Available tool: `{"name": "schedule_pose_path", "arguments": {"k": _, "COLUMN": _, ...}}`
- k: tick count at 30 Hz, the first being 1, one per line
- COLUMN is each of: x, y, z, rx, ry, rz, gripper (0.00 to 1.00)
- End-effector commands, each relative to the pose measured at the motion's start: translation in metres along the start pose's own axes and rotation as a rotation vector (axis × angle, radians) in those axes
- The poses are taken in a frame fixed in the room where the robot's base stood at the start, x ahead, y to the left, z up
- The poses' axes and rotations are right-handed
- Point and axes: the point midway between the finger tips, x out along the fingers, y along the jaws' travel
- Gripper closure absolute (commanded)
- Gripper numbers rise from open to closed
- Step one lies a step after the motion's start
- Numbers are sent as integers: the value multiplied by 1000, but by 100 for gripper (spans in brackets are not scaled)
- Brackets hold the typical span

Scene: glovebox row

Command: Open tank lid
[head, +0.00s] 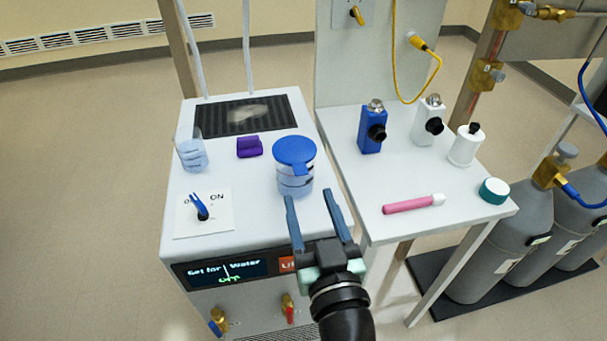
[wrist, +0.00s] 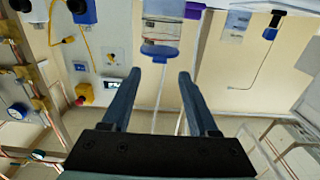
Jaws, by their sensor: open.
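The tank (head: 295,184) is a clear, bluish cylinder near the right front of the white machine's top. Its round blue lid (head: 294,152) lies over the top of it. In the wrist view, a clear vessel with a blue part (wrist: 160,51), which looks like the tank and its lid, is upside down beyond the fingertips. My gripper (head: 309,196) is open and empty, with its two fingers pointing toward the tank from the front. The fingers (wrist: 159,72) also show spread apart in the wrist view, with nothing between them. They appear not to touch the lid.
A beaker (head: 192,153), a purple block (head: 249,147) and a blue-handled switch (head: 200,208) share the machine's top (head: 245,180). The side table (head: 365,190) holds a blue device (head: 371,132), a white device (head: 428,122) and a pink tube (head: 408,205). Gas cylinders (head: 505,235) stand right.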

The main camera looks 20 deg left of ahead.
Motion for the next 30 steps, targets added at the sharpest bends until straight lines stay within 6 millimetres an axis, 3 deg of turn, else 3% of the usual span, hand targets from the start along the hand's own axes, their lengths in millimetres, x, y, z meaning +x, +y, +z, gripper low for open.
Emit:
{"name": "schedule_pose_path", "arguments": {"k": 3, "x": 24, "y": -1, "z": -2, "rx": -1, "ry": 0, "rz": -3, "gripper": 40}}
{"name": "schedule_pose_path", "arguments": {"k": 9, "x": 48, "y": 0, "z": -1, "rx": 0, "ry": 0, "rz": -2, "gripper": 40}}
{"name": "schedule_pose_path", "arguments": {"k": 21, "x": 55, "y": 0, "z": 0, "rx": 0, "ry": 0, "rz": 0, "gripper": 40}}
{"name": "schedule_pose_path", "arguments": {"k": 30, "x": 55, "y": 0, "z": 0, "rx": 0, "ry": 0, "rz": 0, "gripper": 94}}
